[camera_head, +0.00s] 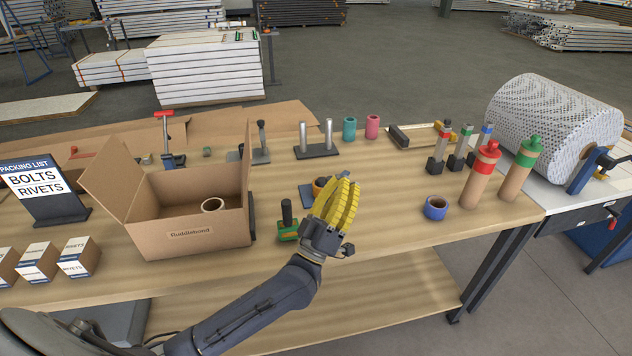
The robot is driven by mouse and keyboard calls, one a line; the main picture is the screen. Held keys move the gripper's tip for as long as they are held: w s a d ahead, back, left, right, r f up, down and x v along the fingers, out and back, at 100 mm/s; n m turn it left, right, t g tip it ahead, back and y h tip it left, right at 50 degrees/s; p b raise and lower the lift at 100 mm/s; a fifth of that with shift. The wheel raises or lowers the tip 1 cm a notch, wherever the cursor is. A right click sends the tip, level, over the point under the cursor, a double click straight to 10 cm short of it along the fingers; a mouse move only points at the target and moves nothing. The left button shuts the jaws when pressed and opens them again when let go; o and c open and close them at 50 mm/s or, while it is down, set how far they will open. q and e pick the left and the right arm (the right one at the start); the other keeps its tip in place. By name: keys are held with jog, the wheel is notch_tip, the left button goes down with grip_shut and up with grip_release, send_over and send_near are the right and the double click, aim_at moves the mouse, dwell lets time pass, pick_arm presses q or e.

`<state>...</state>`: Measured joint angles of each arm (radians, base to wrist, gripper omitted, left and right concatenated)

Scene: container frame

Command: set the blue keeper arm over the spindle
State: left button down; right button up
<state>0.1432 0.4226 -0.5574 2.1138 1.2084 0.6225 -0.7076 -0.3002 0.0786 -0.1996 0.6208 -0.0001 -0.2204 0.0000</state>
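A blue arm-like bracket (586,172) stands at the near end of a large white patterned roll (545,122) on the right. It looks like the keeper arm. A dark part shows beside it, but I cannot make out the spindle or whether the bracket sits over it. My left gripper (346,190), with yellow fingers, is over the middle of the wooden table, far left of the bracket. Its fingers look close together, and I cannot tell whether they are shut. They partly hide an orange ring (319,187) by a flat blue piece (306,196). My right gripper is out of view.
An open cardboard box (190,231) stands left of my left gripper. A green-based tool (287,228) is close beside it. A blue tape roll (436,208) and two capped bottles, red (483,178) and green (521,171), stand between it and the roll. The front right tabletop is clear.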

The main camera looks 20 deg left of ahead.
pick_arm(q)
jog(key=a+f+n+g+y, duration=0.4)
jog(key=f+n+y, duration=0.1)
jog(key=f+n, duration=0.3)
jog(key=s+a+f+n+g+y, duration=0.1)
jog(key=a+f+n+g+y, duration=0.3)
jog(key=f+n, duration=0.4)
jog(key=shift+s+f+n+y, duration=0.2)
jog(key=shift+n+y, duration=0.2)
jog(key=shift+y, duration=0.4)
jog(key=shift+w+a, duration=0.1)
jog(key=x, duration=2)
jog(key=shift+a+r, duration=0.1)
